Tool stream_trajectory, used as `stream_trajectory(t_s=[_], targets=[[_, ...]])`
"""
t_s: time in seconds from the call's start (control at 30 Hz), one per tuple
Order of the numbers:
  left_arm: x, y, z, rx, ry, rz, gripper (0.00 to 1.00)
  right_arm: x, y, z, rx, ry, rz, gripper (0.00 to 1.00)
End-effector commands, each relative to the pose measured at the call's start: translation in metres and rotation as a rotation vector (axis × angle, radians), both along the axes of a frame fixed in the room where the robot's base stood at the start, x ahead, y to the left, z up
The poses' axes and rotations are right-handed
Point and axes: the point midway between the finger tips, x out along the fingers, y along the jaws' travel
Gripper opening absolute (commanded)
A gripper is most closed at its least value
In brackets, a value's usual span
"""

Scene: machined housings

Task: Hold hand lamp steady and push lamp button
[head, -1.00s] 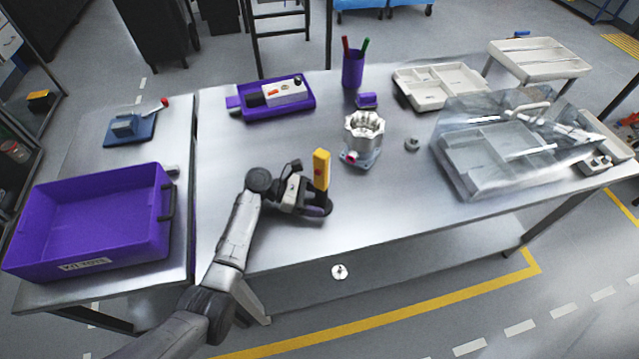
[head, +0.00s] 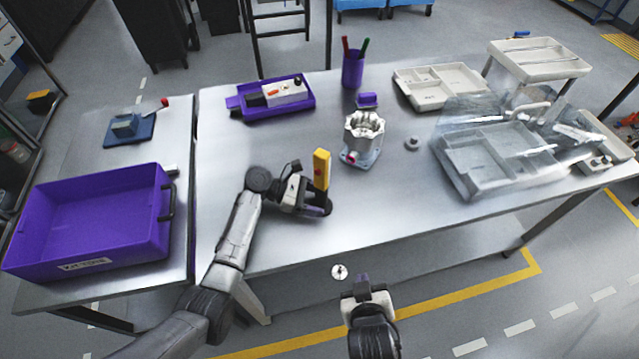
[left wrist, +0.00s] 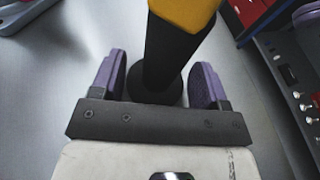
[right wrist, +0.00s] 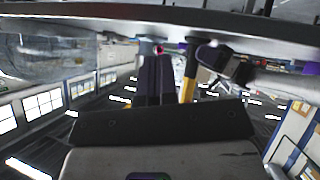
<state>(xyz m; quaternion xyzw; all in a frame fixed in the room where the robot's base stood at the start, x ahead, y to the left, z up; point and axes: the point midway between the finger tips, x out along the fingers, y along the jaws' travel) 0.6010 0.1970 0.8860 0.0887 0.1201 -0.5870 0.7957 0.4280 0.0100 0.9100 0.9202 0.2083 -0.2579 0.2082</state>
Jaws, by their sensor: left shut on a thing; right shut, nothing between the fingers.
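The hand lamp has a yellow head (head: 321,163) and a black handle (left wrist: 172,52). It stands upright near the table's front edge. My left gripper (head: 312,203) is shut on the handle, with purple finger pads (left wrist: 204,86) on both sides in the left wrist view. The lamp also shows in the right wrist view (right wrist: 188,88), beside my left arm. My right gripper (head: 365,287) is shut and empty, in front of the table edge, apart from the lamp. Its fingers (right wrist: 155,80) are together in the right wrist view. I cannot make out the lamp button.
A metal housing (head: 362,135) stands behind the lamp. A purple bin (head: 90,215) is at left. The tabletop (head: 400,220) right of the lamp is clear.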

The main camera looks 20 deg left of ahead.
Motion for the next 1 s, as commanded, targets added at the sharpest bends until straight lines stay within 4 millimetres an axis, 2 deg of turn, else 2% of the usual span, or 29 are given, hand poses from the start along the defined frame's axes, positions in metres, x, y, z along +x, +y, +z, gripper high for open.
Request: stream_trajectory(t_s=[0.03, 0.2, 0.4, 0.5, 0.7, 0.87, 1.0], targets=[[0.000, 0.000, -0.001, 0.000, 0.002, 0.001, 0.55, 0.010, 0.020, 0.013, -0.009, -0.061, 0.041, 0.00], [0.000, 0.000, -0.001, 0.001, 0.002, 0.002, 0.55, 0.030, 0.083, 0.052, -0.058, -0.264, 0.173, 0.00], [0.000, 0.000, -0.001, 0.001, 0.002, 0.002, 0.55, 0.037, 0.143, 0.089, -0.120, -0.477, 0.311, 0.00], [0.000, 0.001, -0.001, 0.001, 0.002, 0.002, 0.55, 0.036, 0.165, 0.102, -0.149, -0.559, 0.366, 0.00], [0.000, 0.001, -0.001, 0.001, 0.002, 0.002, 0.55, 0.033, 0.191, 0.117, -0.186, -0.663, 0.433, 0.00], [0.000, 0.001, -0.001, 0.001, 0.002, 0.002, 0.55, 0.037, 0.197, 0.120, -0.198, -0.692, 0.451, 0.00], [0.000, 0.001, -0.001, 0.001, 0.002, 0.002, 0.55, 0.051, 0.195, 0.121, -0.199, -0.693, 0.452, 0.00]])
